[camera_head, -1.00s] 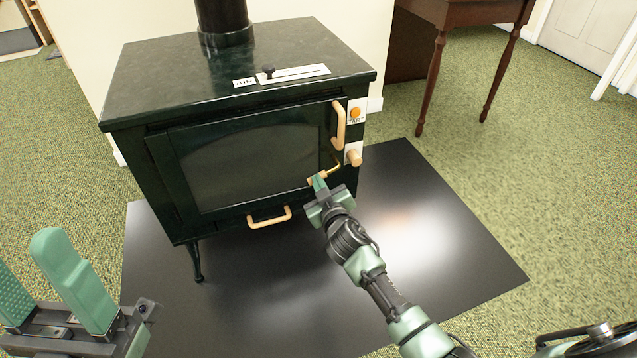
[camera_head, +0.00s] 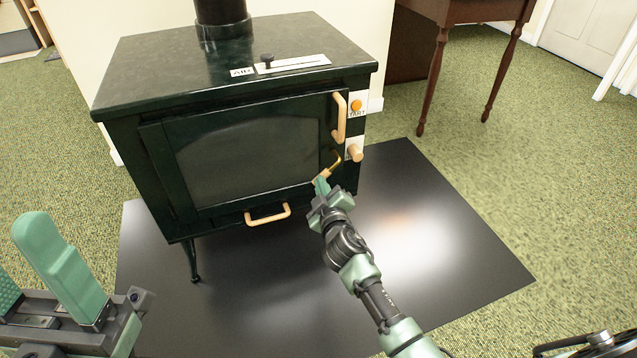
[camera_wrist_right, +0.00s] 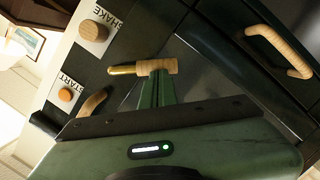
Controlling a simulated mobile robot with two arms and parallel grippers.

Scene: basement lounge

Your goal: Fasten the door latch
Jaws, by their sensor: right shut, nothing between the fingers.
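The latch is a brass rod with a wooden grip (camera_head: 322,175) at the lower right corner of the black stove's glass door (camera_head: 245,160). In the head view the grip slants down to the left. In the right wrist view the wooden grip (camera_wrist_right: 157,67) and brass rod lie across my fingertips. My right gripper (camera_head: 322,188) is shut and empty, its fingertips at the wooden grip, seemingly touching it from below. The door sits against the stove front; I cannot tell whether a small gap remains. My left gripper (camera_head: 32,265) is open and empty at the lower left, away from the stove.
A wooden door handle (camera_head: 340,117), an orange start button (camera_head: 356,105) and a wooden shake knob (camera_head: 355,153) are close to the latch. A lower wooden handle (camera_head: 268,213) is below the door. A dark floor pad (camera_head: 440,230) lies under the stove. A wooden table (camera_head: 460,15) stands behind right.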

